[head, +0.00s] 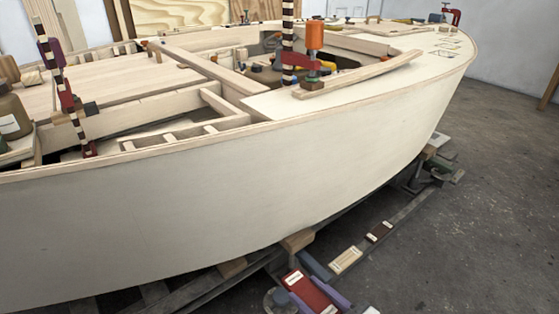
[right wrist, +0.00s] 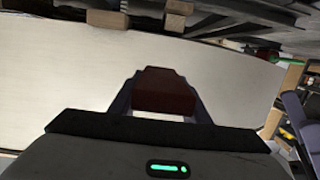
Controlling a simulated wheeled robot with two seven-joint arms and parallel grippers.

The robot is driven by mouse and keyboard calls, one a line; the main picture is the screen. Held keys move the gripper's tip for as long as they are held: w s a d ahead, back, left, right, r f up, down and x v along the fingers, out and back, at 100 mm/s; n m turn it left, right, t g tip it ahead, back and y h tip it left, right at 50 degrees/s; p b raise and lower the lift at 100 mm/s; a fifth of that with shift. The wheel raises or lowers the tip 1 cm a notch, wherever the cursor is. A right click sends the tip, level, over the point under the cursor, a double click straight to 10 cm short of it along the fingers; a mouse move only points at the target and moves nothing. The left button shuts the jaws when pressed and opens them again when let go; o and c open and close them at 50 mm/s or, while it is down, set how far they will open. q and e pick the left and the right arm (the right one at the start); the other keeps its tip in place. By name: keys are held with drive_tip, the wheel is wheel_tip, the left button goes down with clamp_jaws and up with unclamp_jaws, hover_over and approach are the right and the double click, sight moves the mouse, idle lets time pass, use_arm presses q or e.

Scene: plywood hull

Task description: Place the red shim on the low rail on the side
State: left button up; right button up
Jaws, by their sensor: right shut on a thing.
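The red shim (head: 310,291) is a dark red block with a pale label, at the bottom of the head view. My right gripper (head: 312,284) is shut on it, with purple fingers on either side. The shim also shows between the fingers in the right wrist view (right wrist: 165,92). The low rail (head: 408,208) is a dark narrow strip running along the foot of the hull, beyond the gripper. A pale labelled shim (head: 345,261) and a dark brown one (head: 380,231) lie on it. Whether the red shim touches the rail cannot be told. My left gripper is not in view.
The pale plywood hull side (head: 240,215) rises close to the left of the gripper. Wooden blocks (head: 297,240) sit under the hull near the rail. The concrete floor (head: 480,230) on the right is clear. A clamp with an orange handle (head: 315,35) stands on the deck.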

drive_tip(key=s+a+r, duration=0.1)
drive_tip(key=a+r, duration=0.3)
drive_tip(key=r, duration=0.3)
wheel_tip(320, 180, up, 11)
drive_tip(key=m+t+h, duration=0.3)
drive_tip(key=m+h, duration=0.1)
drive_tip(key=h, duration=0.1)
hover_over(322, 302)
drive_tip(key=s+d+r+m+h, duration=0.3)
drive_tip(key=d+r+m+h, duration=0.15)
drive_tip(key=d, duration=0.65)
use_arm(q)
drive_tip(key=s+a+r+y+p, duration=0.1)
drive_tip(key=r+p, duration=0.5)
drive_tip(key=p, duration=0.6)
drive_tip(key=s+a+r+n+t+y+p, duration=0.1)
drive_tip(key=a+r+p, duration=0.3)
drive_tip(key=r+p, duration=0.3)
drive_tip(key=p, duration=0.5)
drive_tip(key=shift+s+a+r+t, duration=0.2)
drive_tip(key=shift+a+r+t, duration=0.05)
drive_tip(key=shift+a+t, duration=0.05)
use_arm(e)
drive_tip(key=s+r, duration=0.3)
drive_tip(key=r, duration=0.7)
drive_tip(key=s+r, duration=0.3)
drive_tip(key=r, duration=0.8)
drive_tip(key=shift+r+n+t+h, duration=0.25)
drive_tip(key=shift+n+t+h, duration=0.05)
drive_tip(key=shift+n+h, duration=0.05)
